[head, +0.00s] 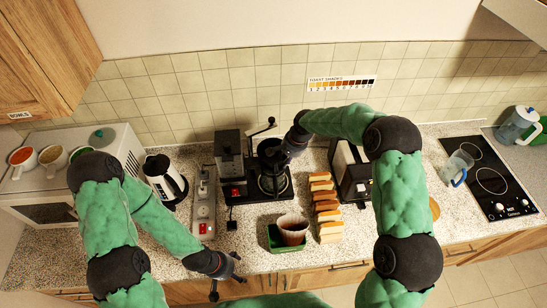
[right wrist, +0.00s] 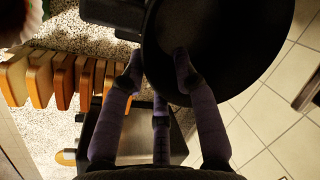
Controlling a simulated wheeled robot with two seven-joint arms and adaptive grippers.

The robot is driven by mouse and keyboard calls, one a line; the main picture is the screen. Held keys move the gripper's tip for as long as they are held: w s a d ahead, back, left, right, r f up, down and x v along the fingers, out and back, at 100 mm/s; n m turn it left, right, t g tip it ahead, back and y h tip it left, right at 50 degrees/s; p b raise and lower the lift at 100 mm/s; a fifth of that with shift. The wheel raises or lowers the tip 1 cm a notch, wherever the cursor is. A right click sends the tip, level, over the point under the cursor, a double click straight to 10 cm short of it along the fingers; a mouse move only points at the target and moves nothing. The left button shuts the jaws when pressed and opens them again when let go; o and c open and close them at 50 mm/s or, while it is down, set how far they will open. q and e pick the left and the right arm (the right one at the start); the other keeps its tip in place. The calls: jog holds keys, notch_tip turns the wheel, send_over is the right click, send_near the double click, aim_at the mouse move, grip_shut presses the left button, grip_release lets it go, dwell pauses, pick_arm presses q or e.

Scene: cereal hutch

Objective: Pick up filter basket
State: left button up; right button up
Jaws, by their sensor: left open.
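The black round part that looks like the filter basket (head: 271,152) is at the top of the dark coffee maker (head: 270,185) in the head view. In the right wrist view a large black round body (right wrist: 235,60) fills the upper middle, probably the same part. My right gripper (head: 288,150) is at its right side. Its fingertips (right wrist: 158,65) overlap the dark body and stand apart. Black on black hides whether they grip anything. My left gripper (head: 229,277) is open and empty near the counter's front edge, left of the green tray.
A white-rimmed cup with brown contents (head: 292,229) stands in a green tray (head: 274,239). Several bread slices (head: 326,208) line up beside the toaster (head: 351,170). A power strip (head: 204,205), a kettle (head: 163,177) and a grinder (head: 229,155) stand left of the coffee maker.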

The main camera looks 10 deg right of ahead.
grip_shut()
jog(key=shift+r, duration=0.15)
